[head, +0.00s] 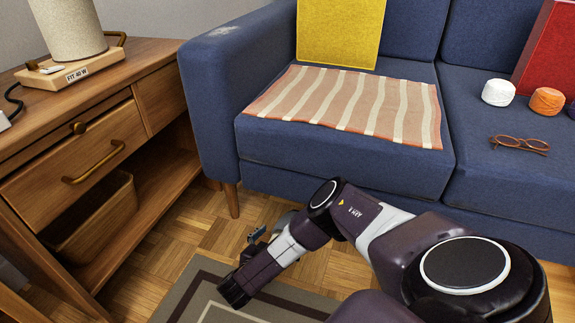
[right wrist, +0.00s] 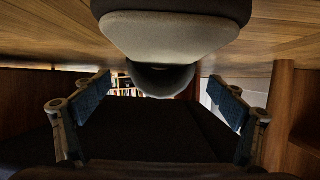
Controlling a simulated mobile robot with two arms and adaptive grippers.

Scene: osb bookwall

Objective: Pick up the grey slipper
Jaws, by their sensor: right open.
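The grey slipper (right wrist: 170,35) fills the top middle of the right wrist view, which looks upside down with the floor at the top. Its pale rounded end is closest, and a dark hollow shows behind it. My right gripper (right wrist: 157,105) is open, with one blue-padded finger at each side of the picture and nothing held between them. In the head view my right gripper (head: 258,237) is low over the floor in front of the sofa, partly hidden by my own arm. I cannot make out the slipper in the head view. My left gripper is not in view.
The blue sofa (head: 345,160) stands behind the arm, with a striped cloth (head: 350,103) and glasses (head: 519,144) on its seat. A wooden side table (head: 85,130) with a lamp (head: 68,30) and a low basket is at left. A bordered rug (head: 190,295) lies below.

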